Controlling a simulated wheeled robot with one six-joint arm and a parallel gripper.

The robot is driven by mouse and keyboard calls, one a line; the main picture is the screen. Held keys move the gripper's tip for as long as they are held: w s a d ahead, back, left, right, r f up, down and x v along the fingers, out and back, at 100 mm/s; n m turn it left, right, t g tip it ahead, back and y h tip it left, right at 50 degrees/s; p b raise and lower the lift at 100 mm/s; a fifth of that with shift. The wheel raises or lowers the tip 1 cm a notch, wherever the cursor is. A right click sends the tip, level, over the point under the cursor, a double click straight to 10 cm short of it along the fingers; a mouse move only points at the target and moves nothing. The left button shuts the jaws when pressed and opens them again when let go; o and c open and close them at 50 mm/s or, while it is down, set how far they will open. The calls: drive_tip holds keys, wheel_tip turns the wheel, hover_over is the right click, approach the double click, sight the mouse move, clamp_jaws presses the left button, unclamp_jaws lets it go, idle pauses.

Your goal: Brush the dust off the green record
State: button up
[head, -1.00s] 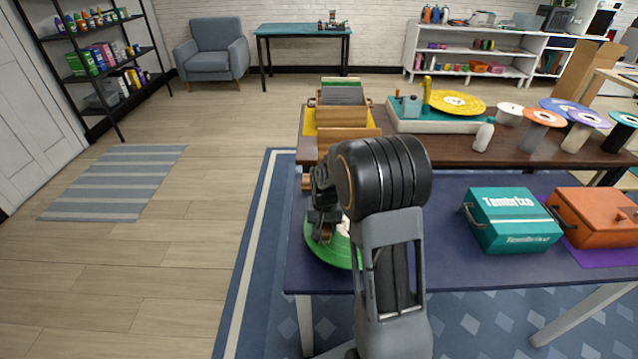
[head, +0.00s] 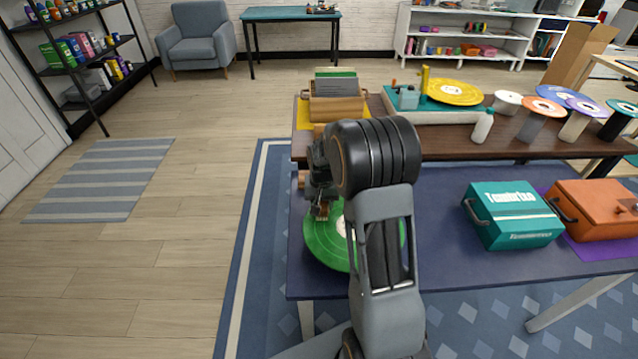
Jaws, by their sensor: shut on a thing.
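The green record (head: 326,244) lies flat near the left end of the blue table (head: 440,262). Its white centre label shows in part; my arm hides much of its right side. My gripper (head: 321,212) is over the record's upper left part, pointing down. It is shut on a small brown-and-tan thing, seemingly the brush (head: 321,214). The brush's lower end is at or just above the record; I cannot tell if it touches. No dust can be made out on the record at this size.
A teal case (head: 512,214) and an orange case (head: 597,219) stand on the blue table's right. Behind is a brown table with a wooden record crate (head: 337,108), a turntable with a yellow record (head: 454,92), a small bottle (head: 483,126) and several spool-like stands.

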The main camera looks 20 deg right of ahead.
drive_tip(key=shift+s+r+p, duration=0.15)
drive_tip(key=shift+r+p, duration=0.15)
drive_tip(key=shift+r, duration=0.65)
drive_tip(key=shift+a+r+p, duration=0.1)
drive_tip(key=shift+r+p, duration=0.45)
drive_tip(key=shift+r, duration=0.1)
drive_tip(key=shift+r+p, duration=1.25)
drive_tip(key=shift+r, duration=0.5)
drive_tip(key=shift+f, duration=0.1)
